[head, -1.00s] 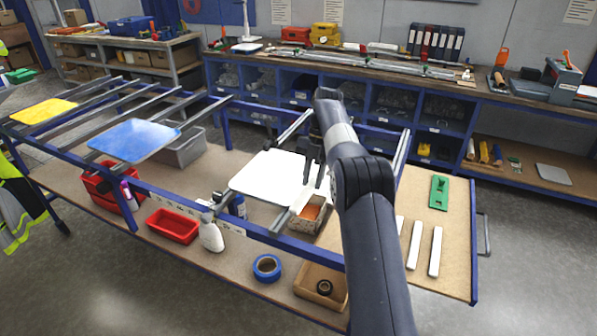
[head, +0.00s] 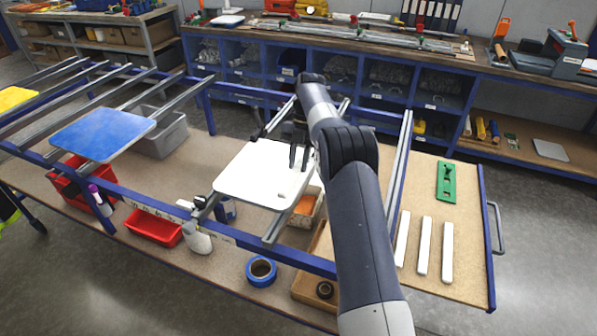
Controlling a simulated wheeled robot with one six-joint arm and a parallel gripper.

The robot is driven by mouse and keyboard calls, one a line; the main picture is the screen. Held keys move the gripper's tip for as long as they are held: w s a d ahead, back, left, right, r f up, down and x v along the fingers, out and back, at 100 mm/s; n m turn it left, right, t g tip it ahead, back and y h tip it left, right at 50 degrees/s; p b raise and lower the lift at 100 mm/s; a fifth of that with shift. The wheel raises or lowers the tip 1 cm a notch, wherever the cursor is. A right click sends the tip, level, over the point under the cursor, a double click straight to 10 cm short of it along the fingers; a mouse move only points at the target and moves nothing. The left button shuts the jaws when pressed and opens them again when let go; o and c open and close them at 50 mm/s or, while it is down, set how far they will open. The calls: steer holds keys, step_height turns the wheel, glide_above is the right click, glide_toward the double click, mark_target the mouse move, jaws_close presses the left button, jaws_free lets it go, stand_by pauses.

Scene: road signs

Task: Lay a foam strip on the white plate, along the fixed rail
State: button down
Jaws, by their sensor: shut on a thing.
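The white plate (head: 243,174) lies on the metal rails of the blue frame, in the middle of the head view. My gripper (head: 298,168) is over the plate's right part, fingers pointing down. It is shut on a pale foam strip (head: 291,188), which is hard to make out against the white plate. I cannot tell whether the strip touches the plate. Several rails run under and beside the plate, one (head: 277,228) showing at its front right; I cannot tell which is the fixed rail. My arm hides part of the area right of the plate.
Three white strips (head: 423,245) lie on the board at right, with a green tool (head: 446,182) behind them. A blue plate (head: 103,134) and a yellow plate (head: 14,98) rest on rails at left. Blue tape (head: 261,271) and a red bin (head: 153,229) are on the lower shelf.

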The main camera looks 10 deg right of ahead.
mark_target(300, 164)
steer(key=shift+f, duration=1.85)
steer(key=c, duration=1.2)
jaws_free()
steer(key=p+v, duration=0.1)
steer(key=v, duration=0.5)
steer(key=shift+r+p, duration=0.1)
steer(key=shift+p, duration=0.3)
steer(key=r+p, duration=0.1)
steer(key=p, duration=0.1)
steer(key=shift+w+d+r+p, duration=0.15)
steer(key=shift+w+r+p, duration=0.05)
steer(key=shift+p, duration=0.2)
